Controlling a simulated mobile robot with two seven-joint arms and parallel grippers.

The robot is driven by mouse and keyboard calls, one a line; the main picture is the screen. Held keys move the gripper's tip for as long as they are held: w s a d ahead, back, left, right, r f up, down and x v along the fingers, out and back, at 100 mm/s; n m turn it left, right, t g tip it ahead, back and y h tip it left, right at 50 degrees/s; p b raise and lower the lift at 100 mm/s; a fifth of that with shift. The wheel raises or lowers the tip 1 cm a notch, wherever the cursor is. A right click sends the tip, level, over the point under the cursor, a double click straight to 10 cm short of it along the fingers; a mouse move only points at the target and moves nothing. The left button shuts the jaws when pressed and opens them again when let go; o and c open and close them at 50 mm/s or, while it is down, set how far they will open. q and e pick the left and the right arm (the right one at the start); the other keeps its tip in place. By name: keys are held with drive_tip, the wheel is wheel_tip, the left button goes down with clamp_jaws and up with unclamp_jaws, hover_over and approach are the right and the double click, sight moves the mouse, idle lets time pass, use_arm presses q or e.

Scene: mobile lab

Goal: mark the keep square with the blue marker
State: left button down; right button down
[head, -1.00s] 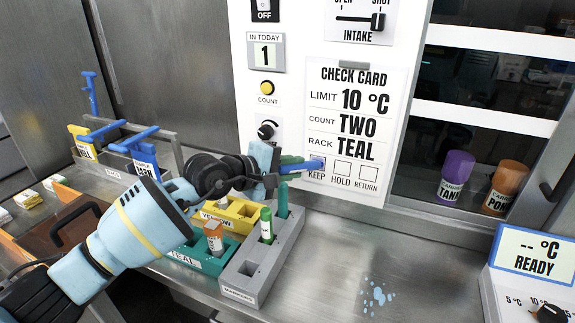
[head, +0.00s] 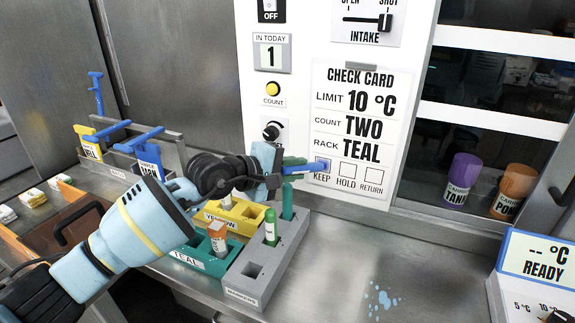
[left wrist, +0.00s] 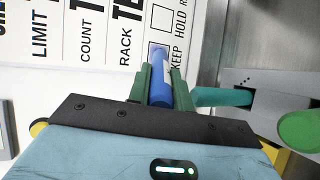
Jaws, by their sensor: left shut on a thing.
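My left gripper (head: 289,165) is shut on the blue marker (head: 304,168), held nearly level with its far end toward the check card (head: 353,90). The marker's far end is at the keep square (head: 324,164), at the left of the card's bottom row, and covers part of it. In the left wrist view the green fingers (left wrist: 160,86) grip the marker (left wrist: 160,90) from both sides. The keep square (left wrist: 152,48) there has a bluish-purple tint. I cannot tell whether the tip touches the card. My right gripper is not in view.
A grey marker block (head: 247,290) with a green marker (head: 270,227) and a teal one (head: 288,200) stands below the gripper. Yellow (head: 240,228) and teal (head: 188,262) racks are beside it.

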use_arm(q)
drive_tip(key=shift+d+r, duration=0.1)
drive_tip(key=shift+d, duration=0.2)
drive_tip(key=shift+a, duration=0.15)
drive_tip(key=shift+a, duration=0.2)
drive_tip(key=shift+w+a+b, duration=0.3)
drive_tip(key=shift+a+b, duration=0.45)
drive_tip(key=shift+a, duration=0.1)
